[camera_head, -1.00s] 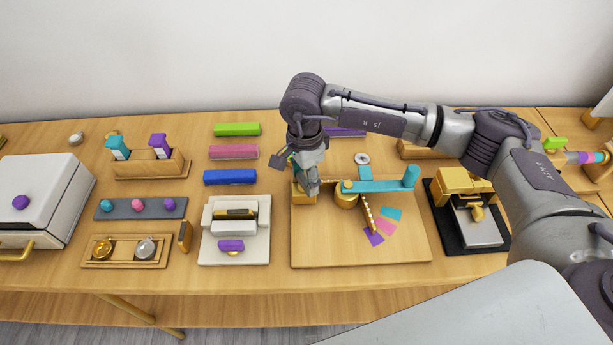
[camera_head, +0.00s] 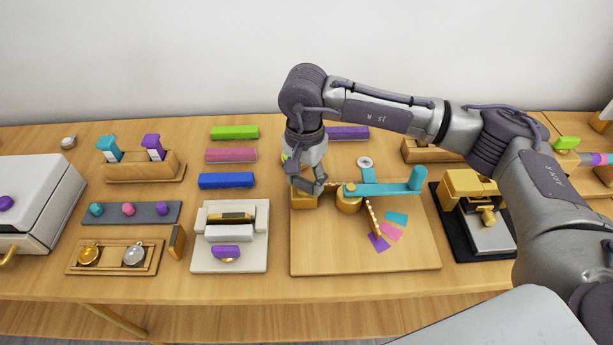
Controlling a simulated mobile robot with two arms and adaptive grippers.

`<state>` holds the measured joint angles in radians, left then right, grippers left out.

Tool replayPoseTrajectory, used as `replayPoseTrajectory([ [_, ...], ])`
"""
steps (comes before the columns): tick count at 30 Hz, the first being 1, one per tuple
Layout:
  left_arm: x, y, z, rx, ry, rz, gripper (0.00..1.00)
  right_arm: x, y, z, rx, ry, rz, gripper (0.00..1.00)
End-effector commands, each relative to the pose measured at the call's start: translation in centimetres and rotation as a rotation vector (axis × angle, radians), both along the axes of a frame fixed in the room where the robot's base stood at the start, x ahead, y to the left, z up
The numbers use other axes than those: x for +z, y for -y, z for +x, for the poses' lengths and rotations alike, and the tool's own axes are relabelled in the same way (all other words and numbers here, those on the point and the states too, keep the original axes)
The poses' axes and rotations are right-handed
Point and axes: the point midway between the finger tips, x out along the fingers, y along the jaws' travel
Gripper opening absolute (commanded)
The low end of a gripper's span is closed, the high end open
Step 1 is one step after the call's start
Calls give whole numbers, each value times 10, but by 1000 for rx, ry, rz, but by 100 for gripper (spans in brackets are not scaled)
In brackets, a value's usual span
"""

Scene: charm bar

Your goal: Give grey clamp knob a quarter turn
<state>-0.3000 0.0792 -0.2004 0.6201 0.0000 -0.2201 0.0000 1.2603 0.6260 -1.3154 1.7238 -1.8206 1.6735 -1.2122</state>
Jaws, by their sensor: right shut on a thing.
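My right gripper (camera_head: 309,184) points down at the gold block (camera_head: 303,201) at the left of the wooden board (camera_head: 340,257). Its fingers are shut at the top of this block, on what appears to be the grey clamp knob. The fingers hide the knob, so I cannot make out its shape or angle. A teal lever (camera_head: 385,188) with an upright end post lies across the board from a gold round pivot (camera_head: 348,200), right of the gripper. My left gripper is not in view.
A grey disc (camera_head: 365,162) lies behind the teal lever. Teal, pink and purple (camera_head: 378,243) swatches lie on the board. A white press (camera_head: 230,256) stands left, a gold-and-black device (camera_head: 480,215) right. The board's front is clear.

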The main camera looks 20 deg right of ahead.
Motion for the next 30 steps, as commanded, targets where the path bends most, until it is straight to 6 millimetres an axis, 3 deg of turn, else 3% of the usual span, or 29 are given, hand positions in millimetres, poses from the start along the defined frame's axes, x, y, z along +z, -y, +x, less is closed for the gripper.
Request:
replayPoseTrajectory([
  [6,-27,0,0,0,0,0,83,-2,-1,5,208,17,2,26],
  [17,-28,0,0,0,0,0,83,3,-1,4,296,15,2,26],
  [25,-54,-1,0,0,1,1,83,0,-2,5,560,17,0,26],
  [26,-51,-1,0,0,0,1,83,3,-1,5,562,16,0,57],
  [30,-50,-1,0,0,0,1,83,3,-2,4,558,11,1,80],
])
